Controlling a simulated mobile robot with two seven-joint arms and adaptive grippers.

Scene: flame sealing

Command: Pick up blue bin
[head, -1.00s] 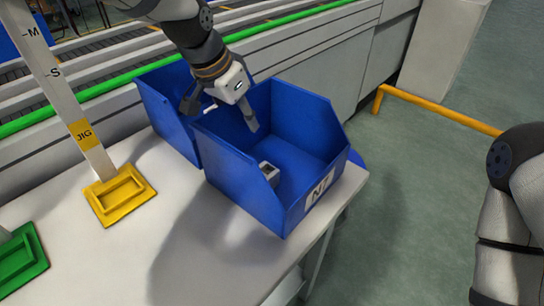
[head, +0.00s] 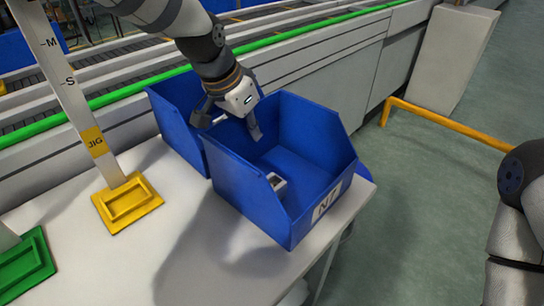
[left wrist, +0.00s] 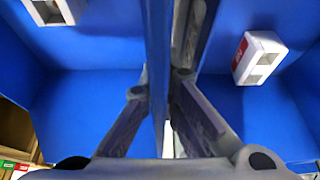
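The blue bin (head: 262,207) with a white label on its front stands on the white table's corner. A second blue bin (head: 172,114) stands close behind it, to the left. A small light box (head: 277,183) lies inside the front bin. My left gripper (head: 228,126) is over the wall where the bins meet, with one finger inside the front bin. Its fingers stand apart in the head view. The left wrist view shows the blue wall (left wrist: 156,45) between them; contact cannot be told. Of my right arm only a link shows, at the right edge.
A yellow jig stand (head: 128,203) and a green one (head: 25,268) stand on the table (head: 175,235) to the left. A conveyor with a green rail (head: 128,93) runs behind. A yellow floor rail (head: 445,122) lies to the right, with open floor in front of it.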

